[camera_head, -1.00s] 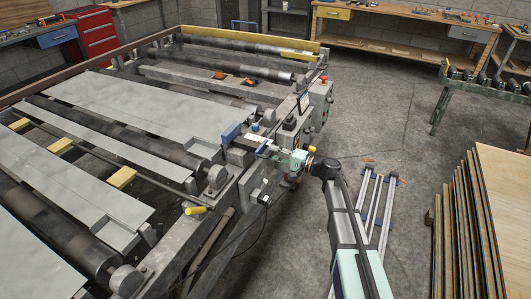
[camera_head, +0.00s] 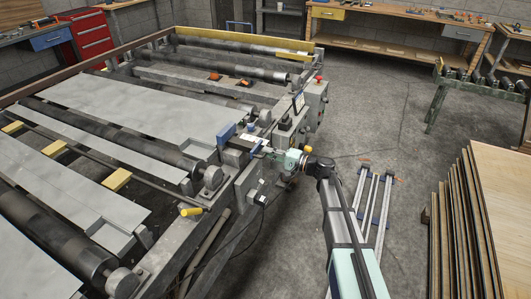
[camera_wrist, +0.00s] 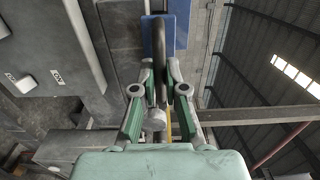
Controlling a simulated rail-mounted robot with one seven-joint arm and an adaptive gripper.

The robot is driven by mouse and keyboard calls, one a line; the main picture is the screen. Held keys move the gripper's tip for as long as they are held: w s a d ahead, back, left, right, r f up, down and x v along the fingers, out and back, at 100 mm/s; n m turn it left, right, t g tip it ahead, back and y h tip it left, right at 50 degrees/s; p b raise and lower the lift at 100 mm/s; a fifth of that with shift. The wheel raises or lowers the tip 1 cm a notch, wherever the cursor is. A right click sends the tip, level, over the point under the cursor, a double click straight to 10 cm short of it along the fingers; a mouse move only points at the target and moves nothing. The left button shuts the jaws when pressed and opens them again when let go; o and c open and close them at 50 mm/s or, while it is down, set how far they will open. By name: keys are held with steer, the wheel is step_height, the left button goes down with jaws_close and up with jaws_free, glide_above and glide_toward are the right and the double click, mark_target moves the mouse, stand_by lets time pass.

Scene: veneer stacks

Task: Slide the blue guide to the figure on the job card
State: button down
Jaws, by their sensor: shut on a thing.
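The blue guide (camera_head: 226,132) sits on the near side rail of the roller machine, beside the end of a grey sheet. In the wrist view its blue face (camera_wrist: 147,38) is straight ahead at the top. My gripper (camera_head: 265,151) is at the machine's side, just right of the guide. In the wrist view its green fingers (camera_wrist: 158,82) are closed around a dark bar-like handle in front of the blue face. A small white plate (camera_head: 256,137) lies by the guide; its markings are too small to read. I cannot pick out the job card for certain.
A control post with a small screen (camera_head: 299,101) and a red button (camera_head: 319,79) stands just beyond my gripper. A yellow handle (camera_head: 191,212) sticks out nearer. Stacked wood sheets (camera_head: 505,200) stand at the right.

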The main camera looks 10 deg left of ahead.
steer(key=shift+b+x, duration=0.6)
steer(key=shift+x, duration=0.65)
steer(key=c, duration=1.2)
jaws_free()
steer(key=b+v, duration=0.2)
steer(key=v, duration=0.5)
